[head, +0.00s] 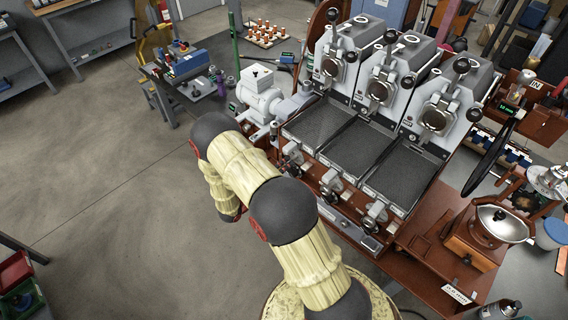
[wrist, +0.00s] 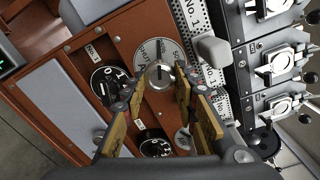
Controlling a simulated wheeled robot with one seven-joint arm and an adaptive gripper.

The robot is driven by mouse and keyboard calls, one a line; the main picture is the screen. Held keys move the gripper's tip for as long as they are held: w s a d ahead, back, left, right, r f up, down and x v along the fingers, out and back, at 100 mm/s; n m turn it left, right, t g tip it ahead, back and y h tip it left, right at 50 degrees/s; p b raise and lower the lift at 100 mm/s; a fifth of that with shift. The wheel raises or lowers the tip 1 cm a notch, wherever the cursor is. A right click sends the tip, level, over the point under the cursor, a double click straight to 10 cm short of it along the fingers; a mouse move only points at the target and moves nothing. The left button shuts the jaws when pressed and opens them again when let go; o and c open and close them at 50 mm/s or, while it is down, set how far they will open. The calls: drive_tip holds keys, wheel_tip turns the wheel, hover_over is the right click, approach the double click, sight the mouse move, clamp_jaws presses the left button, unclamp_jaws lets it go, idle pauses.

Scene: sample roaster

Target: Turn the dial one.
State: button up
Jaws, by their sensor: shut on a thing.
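In the wrist view, a round pale-faced dial (wrist: 145,51) with lettering and a silver knob (wrist: 159,76) sits on a brown panel, beside a plate (wrist: 194,16) reading "No 1". My gripper (wrist: 160,86) has its yellow-padded fingers on both sides of this knob and is shut on it. Part of the knob and the contact are hard to make out. A black dial (wrist: 105,86) is to the left, and another black dial (wrist: 155,146) is below, partly behind the fingers. In the head view, my arm hides my gripper and these dials.
The three-drum roaster (head: 383,85) stands at right, with grey trays (head: 357,148) in front. A white motor (head: 258,92) is at its left side. A grinder (head: 490,232) stands on the brown bench at right. The floor (head: 90,170) at left is clear.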

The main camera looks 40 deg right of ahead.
drive_tip(key=shift+n+p, duration=1.85)
drive_tip(key=shift+n, duration=3.25)
drive_tip(key=o, duration=1.2)
drive_tip(key=shift+c, duration=0.2)
drive_tip(key=shift+a, duration=0.1)
drive_tip(key=a, duration=1.1)
drive_tip(key=shift+s+a, duration=0.4)
drive_tip(key=shift+s, duration=0.05)
